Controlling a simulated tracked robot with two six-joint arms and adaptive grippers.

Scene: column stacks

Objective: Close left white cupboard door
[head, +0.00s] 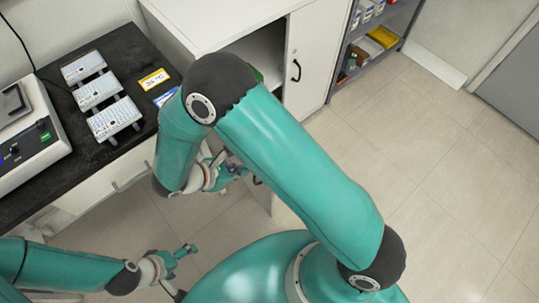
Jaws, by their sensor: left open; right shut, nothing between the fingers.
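The white cupboard (215,18) stands at the top middle, with its left side open and a dark inside showing. Its left door (262,197) is swung out toward me; only a narrow part shows, with a dark handle, and my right arm hides most of it. My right gripper (238,172) is shut and empty, close to the left door; I cannot tell whether it touches. My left gripper (188,251) is open and empty over the floor at the lower left, away from the door.
The cupboard's right door (312,55) is closed. A dark counter (125,55) at the left holds several white racks (97,91), small labels and a white instrument (30,135). A grey shelf (398,38) stands to the right. The tiled floor (450,165) at right is clear.

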